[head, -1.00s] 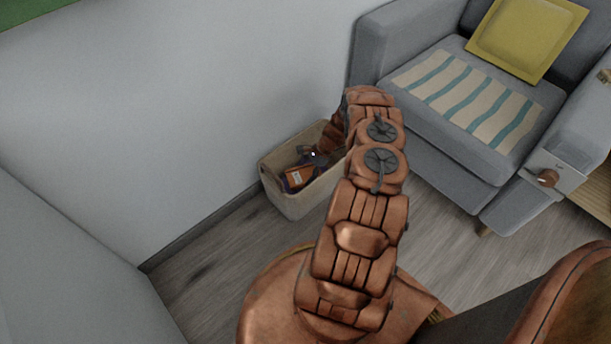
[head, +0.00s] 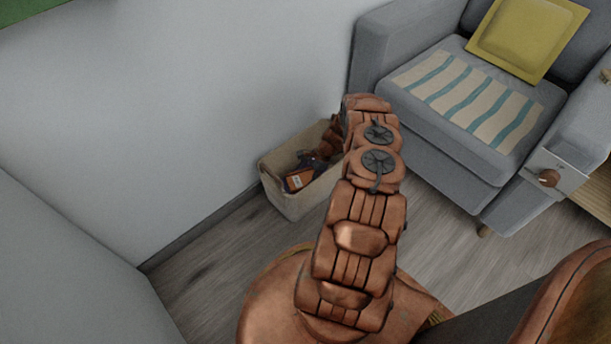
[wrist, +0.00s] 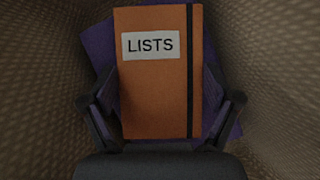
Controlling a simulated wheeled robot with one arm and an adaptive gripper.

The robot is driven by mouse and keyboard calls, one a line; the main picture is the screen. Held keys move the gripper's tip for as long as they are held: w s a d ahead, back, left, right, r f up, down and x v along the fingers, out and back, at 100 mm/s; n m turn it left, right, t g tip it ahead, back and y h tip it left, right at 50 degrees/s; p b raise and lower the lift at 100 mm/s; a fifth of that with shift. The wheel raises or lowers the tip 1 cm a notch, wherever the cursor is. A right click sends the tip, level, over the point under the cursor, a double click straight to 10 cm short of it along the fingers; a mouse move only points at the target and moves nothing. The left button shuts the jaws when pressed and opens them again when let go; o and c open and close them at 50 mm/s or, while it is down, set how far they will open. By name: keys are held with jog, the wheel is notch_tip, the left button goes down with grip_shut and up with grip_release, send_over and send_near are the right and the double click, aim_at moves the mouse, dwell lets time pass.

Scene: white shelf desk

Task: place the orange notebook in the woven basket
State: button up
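The orange notebook (wrist: 157,90), with a white LISTS label and a dark elastic band, fills the middle of the wrist view. In the head view the notebook (head: 298,181) shows inside the woven basket (head: 295,203), below the rim. My gripper (wrist: 160,108) reaches down into the basket, its fingers at the notebook's two side edges, seemingly shut on it. Contact at the finger pads is hard to see. A purple item (wrist: 97,50) shows behind the notebook. My arm hides the basket's right part.
The basket stands on the wooden floor (head: 215,250) against the white wall (head: 180,110). A grey armchair (head: 465,175) with a striped cloth (head: 465,95) and a yellow cushion (head: 525,35) stands close on the right. Floor in front of the basket is clear.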

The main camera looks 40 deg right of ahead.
jog(key=shift+o, duration=1)
jog(key=shift+r, duration=0.15)
